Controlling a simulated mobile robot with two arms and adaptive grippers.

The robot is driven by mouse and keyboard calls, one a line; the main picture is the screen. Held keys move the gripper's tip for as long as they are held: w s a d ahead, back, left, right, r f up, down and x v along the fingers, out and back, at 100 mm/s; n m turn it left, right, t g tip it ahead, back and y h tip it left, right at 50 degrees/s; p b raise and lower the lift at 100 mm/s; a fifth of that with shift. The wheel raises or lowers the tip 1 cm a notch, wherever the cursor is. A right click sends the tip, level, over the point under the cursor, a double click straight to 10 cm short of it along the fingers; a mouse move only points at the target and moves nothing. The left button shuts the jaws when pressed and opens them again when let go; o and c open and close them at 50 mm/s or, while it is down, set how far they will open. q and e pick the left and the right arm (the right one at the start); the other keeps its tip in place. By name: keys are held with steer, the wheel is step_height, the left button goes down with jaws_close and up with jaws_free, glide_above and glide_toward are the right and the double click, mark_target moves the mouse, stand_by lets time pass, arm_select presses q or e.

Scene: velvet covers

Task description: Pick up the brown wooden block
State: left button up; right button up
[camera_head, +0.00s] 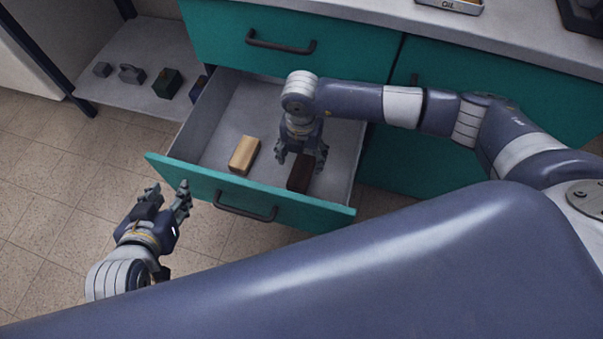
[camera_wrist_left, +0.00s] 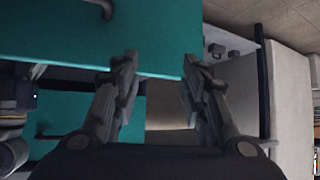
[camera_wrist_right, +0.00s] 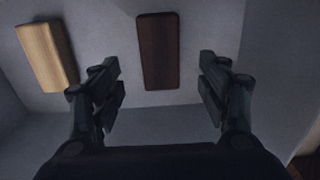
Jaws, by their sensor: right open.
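A dark brown wooden block (camera_head: 300,173) lies in the open drawer, near its front right. A light tan block (camera_head: 244,155) lies to its left. My right gripper (camera_head: 302,160) is inside the drawer area above the dark block, open and empty. In the right wrist view the dark brown block (camera_wrist_right: 158,50) lies beyond and between the spread fingers (camera_wrist_right: 160,75), not touched by them as far as I can see. The tan block (camera_wrist_right: 45,57) is left of the fingers there. My left gripper (camera_head: 168,196) is open and empty outside the drawer front; its spread fingers also show in the left wrist view (camera_wrist_left: 158,75).
The drawer front (camera_head: 250,196) is teal with a dark handle (camera_head: 245,207); the drawer walls surround the right gripper. A low shelf (camera_head: 140,60) at left holds several small weights. A grey countertop (camera_head: 480,25) is above at the back. The tiled floor at left is clear.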

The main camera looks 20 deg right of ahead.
mark_target(302, 171)
step_height(302, 171, down, 3)
steer(key=shift+f+b, duration=0.15)
steer(key=shift+b, duration=0.25)
step_height(302, 171, down, 4)
steer(key=shift+f+b, duration=0.2)
steer(key=shift+b, duration=0.7)
arm_select(q)
steer(key=w+d+r+t+h, duration=0.1)
steer(key=w+r+t, duration=0.2)
steer(key=r, duration=0.3)
steer(key=w+d+r+t+h, duration=0.1)
steer(key=w+d+r+t, duration=0.1)
steer(key=r+t, duration=0.2)
step_height(302, 171, up, 2)
steer(key=shift+w+d+r+t+h, duration=0.15)
steer(key=shift+w+r+t+h, duration=0.15)
steer(key=shift+w, duration=0.1)
arm_select(e)
steer(key=shift+f, duration=0.1)
steer(key=c, duration=1.2)
